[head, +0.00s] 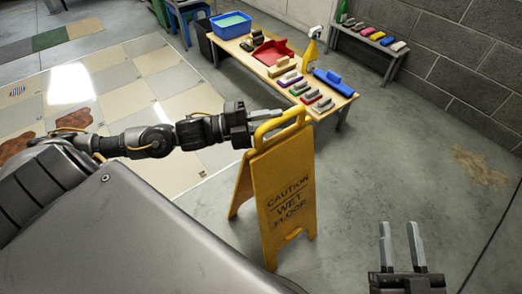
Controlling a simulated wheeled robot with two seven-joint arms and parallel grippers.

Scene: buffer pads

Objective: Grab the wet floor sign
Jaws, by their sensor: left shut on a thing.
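The yellow wet floor sign (284,192) stands upright near the middle of the head view, with "CAUTION WET FLOOR" in dark letters on its front panel. Its legs are spread, and its handle loop is at the top. My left gripper (268,115) is at the handle, coming in from the left, and is shut on it. Part of the handle is hidden by the fingers. My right gripper (402,243) is at the lower right, apart from the sign, with its two fingers pointing up and a gap between them. It is empty.
A low wooden bench (334,107) behind the sign holds a blue tub (231,26), a red dustpan (272,51), a yellow spray bottle (311,48) and several brushes. Another bench (372,44) stands by the grey block wall. Grey floor (400,150) to the right is clear.

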